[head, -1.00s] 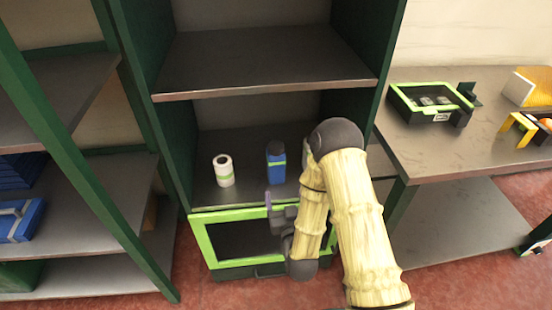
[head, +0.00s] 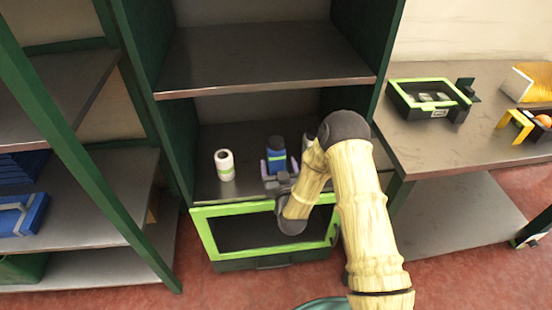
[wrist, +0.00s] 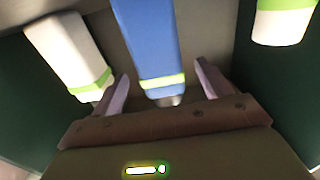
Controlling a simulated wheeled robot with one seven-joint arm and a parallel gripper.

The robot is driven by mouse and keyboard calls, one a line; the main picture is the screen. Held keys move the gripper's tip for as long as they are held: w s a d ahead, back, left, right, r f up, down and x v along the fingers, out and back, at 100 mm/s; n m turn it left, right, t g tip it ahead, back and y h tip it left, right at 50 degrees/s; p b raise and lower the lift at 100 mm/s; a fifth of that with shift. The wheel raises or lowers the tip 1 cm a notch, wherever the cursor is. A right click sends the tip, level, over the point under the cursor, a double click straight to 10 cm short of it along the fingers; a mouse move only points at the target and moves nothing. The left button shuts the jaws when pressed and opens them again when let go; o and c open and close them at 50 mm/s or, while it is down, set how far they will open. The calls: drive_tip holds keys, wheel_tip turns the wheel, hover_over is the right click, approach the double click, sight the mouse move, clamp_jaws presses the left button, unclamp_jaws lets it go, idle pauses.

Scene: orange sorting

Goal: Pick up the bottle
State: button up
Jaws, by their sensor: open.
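The blue bottle (head: 276,158), with a dark cap and a green band, stands upright on the cabinet's lower shelf. My gripper (head: 279,168) is open at the bottle's near side, one finger to each side of it. In the wrist view the bottle (wrist: 150,42) runs down between my two purple fingers, the open gripper (wrist: 162,78) seen from behind. Gaps show between the bottle and both fingers. The gripper hides the bottle's lower part in the head view.
A white, green-banded item (wrist: 283,22) is on the right. The shelf above (head: 265,70) and the side walls bound the space.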

sight(277, 161)
drive_tip(key=shift+x, duration=2.6)
drive_tip(key=shift+r, duration=0.1)
drive_tip(key=c, duration=1.3)
drive_tip(key=shift+o, duration=0.2)
drive_tip(key=shift+r, duration=0.1)
wheel_tip(277, 161, up, 10)
drive_tip(key=shift+f+p, duration=0.1)
drive_tip(key=shift+p, duration=0.45)
